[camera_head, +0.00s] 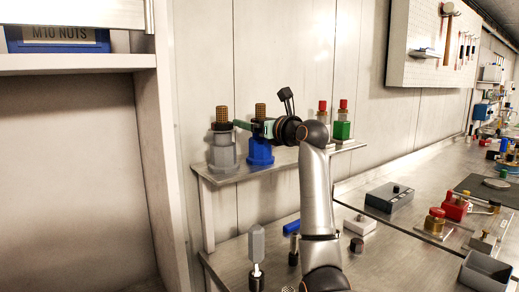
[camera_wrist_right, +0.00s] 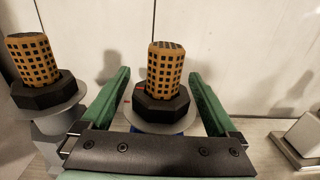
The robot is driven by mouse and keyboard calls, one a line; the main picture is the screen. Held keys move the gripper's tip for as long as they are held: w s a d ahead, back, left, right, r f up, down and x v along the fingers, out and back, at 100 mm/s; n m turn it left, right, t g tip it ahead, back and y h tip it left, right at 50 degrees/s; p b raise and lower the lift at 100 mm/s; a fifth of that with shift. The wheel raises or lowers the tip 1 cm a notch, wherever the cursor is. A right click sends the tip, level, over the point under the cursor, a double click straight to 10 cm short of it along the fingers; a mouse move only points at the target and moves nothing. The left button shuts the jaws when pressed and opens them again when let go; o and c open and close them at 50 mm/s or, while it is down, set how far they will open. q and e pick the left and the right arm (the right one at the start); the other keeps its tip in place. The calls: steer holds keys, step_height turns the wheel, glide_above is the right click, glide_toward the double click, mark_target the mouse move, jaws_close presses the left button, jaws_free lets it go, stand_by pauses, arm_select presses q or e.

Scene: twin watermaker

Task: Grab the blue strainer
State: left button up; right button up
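The blue strainer (camera_head: 260,151) stands upright on a raised metal shelf, with a black collar and a brown mesh top. In the right wrist view its mesh top (camera_wrist_right: 165,68) and black collar show in the middle, and its blue body is mostly hidden below. My right gripper (camera_head: 246,126) is at the strainer's upper part. In the wrist view its green fingers (camera_wrist_right: 158,76) are open, one on each side of the collar, with visible gaps. My left gripper is not in view.
A grey strainer (camera_head: 222,152) stands close on the left, also in the wrist view (camera_wrist_right: 38,75). A green-based fitting (camera_head: 342,129) with a red top stands at the shelf's right. A cabinet side wall (camera_head: 165,150) rises left of the shelf. The back wall is close behind.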

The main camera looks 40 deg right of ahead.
jaws_close()
stand_by(0.6)
steer(key=shift+r, duration=0.1)
stand_by(0.3)
